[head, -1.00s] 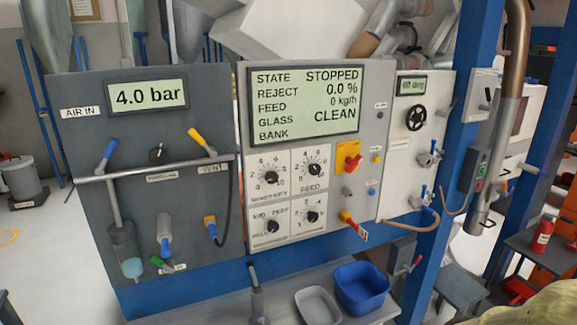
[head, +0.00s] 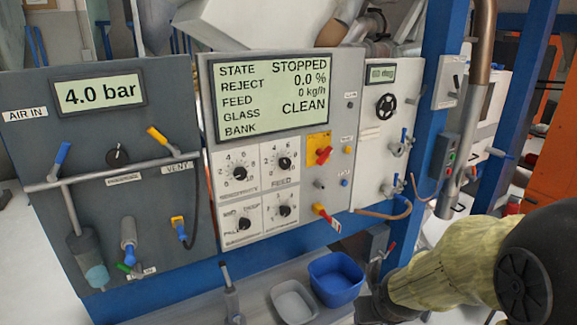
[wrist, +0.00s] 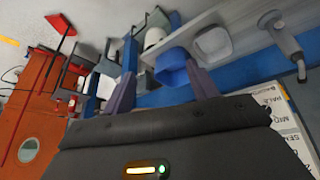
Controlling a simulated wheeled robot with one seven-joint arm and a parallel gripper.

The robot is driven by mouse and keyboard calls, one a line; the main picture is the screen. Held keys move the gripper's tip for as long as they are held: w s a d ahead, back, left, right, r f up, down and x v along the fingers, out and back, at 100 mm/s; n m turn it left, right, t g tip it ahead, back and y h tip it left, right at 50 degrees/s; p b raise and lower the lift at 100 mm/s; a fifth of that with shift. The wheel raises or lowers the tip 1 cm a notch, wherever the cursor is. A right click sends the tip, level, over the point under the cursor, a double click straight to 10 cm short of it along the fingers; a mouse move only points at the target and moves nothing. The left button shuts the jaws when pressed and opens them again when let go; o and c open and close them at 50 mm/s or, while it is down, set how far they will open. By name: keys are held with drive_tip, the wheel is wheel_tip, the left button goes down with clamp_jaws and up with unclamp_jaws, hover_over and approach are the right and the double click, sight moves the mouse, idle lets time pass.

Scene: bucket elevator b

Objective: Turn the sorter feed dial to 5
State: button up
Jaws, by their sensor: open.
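The sorter feed dial (head: 284,162) is a black knob on a white scale plate, upper right of a block of dials on the grey control panel (head: 350,190). Its pointer is too small to read surely. The display (head: 272,95) above reads STOPPED, reject 0.0 %, feed 0 kg/h, glass CLEAN. My gripper (wrist: 163,88) is open and empty in the wrist view, its two fingers apart before the blue bin and shelf. It is well away from the dial, low and right of the panel in the head view, where my arm covers the lower right.
A blue bin (head: 335,278) and a grey tray (head: 293,302) stand on the shelf below the panel. Left is an air panel (head: 110,215) with protruding handles. A blue post (head: 432,130) stands right.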

sight(286, 165)
drive_tip(key=w+a+r+n+t+y+p, duration=0.1)
drive_tip(key=w+a+r+t+y, duration=0.2)
drive_tip(key=w, duration=0.5)
drive_tip(key=w+a+r+n+t+y+p, duration=0.2)
drive_tip(key=w+a+r+t+y, duration=0.1)
drive_tip(key=w+a+r, duration=0.2)
drive_tip(key=w+a+r+n+t+y+p, duration=0.1)
drive_tip(key=w+a+r+n+t+y, duration=0.1)
drive_tip(key=w+a+r+t+y, duration=0.2)
drive_tip(key=w+r, duration=0.3)
drive_tip(key=w, duration=0.5)
drive_tip(key=shift+a, duration=0.3)
drive_tip(key=shift+w+r+p, duration=0.1)
drive_tip(key=shift+p, duration=0.2)
drive_tip(key=p+x, duration=0.6)
drive_tip(key=x, duration=0.9)
drive_tip(key=shift+w+a+r+p, duration=0.1)
drive_tip(key=shift+w+a+p, duration=0.1)
drive_tip(key=shift+a+p, duration=0.15)
drive_tip(key=shift+p+x, duration=0.3)
drive_tip(key=shift+x, duration=0.5)
drive_tip(key=shift+d, duration=0.1)
